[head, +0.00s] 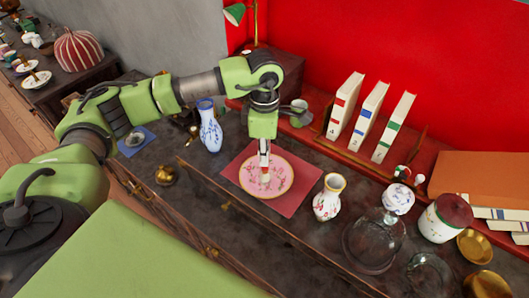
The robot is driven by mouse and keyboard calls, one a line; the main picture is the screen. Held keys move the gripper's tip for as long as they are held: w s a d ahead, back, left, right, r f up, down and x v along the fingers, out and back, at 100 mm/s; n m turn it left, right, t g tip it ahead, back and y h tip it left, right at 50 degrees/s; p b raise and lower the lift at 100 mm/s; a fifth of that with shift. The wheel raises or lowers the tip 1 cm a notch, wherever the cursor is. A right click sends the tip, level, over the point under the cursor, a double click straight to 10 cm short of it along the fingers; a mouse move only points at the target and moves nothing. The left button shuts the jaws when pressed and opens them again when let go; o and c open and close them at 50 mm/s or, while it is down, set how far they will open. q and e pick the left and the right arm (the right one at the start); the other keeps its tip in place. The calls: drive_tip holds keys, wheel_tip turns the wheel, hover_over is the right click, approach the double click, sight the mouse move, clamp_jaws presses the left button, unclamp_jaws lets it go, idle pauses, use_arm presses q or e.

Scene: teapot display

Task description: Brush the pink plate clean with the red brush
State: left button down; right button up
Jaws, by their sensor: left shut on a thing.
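The pink plate (252,186), with a floral pattern and a gold rim, lies flat on a red mat (299,194) near the middle of the dark cabinet top. My left gripper (265,156) points down over the plate and is shut on the red brush (265,170). The brush is upright, and its lower end is at or just above the plate's middle. I cannot tell whether the bristles touch it. The brush's upper part is hidden by the fingers. My right gripper is not in view.
A blue-white vase (210,131) stands left of the mat, and a floral vase (328,199) stands close to its right. Glass domes (372,243) and a lidded jar (445,218) crowd the right. Upright books (345,105) stand on the red shelf behind.

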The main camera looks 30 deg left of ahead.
use_arm(q)
drive_tip(key=shift+f+b, duration=0.4)
drive_tip(key=shift+f, duration=0.05)
drive_tip(key=shift+w, duration=0.1)
